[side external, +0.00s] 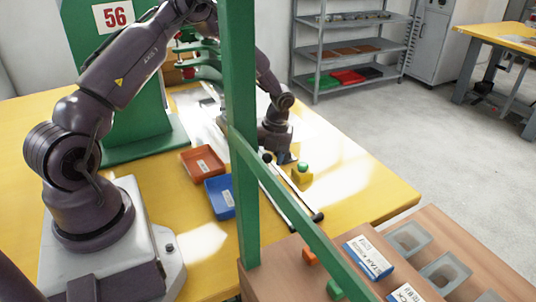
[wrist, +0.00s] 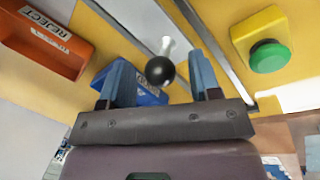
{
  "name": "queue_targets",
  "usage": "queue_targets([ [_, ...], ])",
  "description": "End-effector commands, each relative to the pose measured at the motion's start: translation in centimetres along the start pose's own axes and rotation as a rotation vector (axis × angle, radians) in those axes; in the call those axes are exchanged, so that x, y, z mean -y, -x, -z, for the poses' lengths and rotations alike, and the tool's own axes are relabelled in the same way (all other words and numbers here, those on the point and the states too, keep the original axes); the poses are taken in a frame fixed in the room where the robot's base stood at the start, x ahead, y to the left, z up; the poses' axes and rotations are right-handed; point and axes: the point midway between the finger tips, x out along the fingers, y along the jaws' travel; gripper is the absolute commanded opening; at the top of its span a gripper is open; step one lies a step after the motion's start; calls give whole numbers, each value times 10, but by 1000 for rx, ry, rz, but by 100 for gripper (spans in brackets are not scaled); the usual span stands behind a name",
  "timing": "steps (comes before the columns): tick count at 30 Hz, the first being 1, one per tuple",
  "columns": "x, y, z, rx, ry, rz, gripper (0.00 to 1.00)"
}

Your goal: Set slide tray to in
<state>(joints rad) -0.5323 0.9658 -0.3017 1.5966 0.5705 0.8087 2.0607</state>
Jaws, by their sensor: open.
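The slide tray's handle shows in the wrist view as a black ball knob (wrist: 160,70) on a pale stem. Two metal rails (wrist: 215,50) run on either side of it. A pale grey surface (wrist: 135,18), perhaps the tray, lies between the rails at the top. My gripper (wrist: 157,64) is open, with its blue fingers apart on either side of the knob; I cannot tell whether either touches it. In the side view my gripper (side external: 284,157) points down over the rails (side external: 292,200), near the green button box. The tray there is mostly hidden by the post and my arm.
An orange reject bin (side external: 203,163) and a blue bin (side external: 220,197) stand left of the rails. A yellow box with a green button (side external: 302,174) stands to their right. A green post (side external: 240,130) and rail cross the foreground. A green press (side external: 125,100) stands behind.

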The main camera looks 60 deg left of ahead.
Motion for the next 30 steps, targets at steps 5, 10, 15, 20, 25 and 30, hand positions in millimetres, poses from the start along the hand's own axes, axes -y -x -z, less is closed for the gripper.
queue_targets([
  [5, 0, 0, 0, 0, 0, 0, 23],
  [10, 0, 0, 0, 0, 0, 0, 0],
  [15, -8, -1, -14, 0, 5, 0, 0],
  [20, -32, -6, -50, 1, 9, 1, 0],
  [25, -59, -11, -91, 2, 8, 2, 0],
  [30, -75, -14, -116, 4, 3, 2, 0],
])
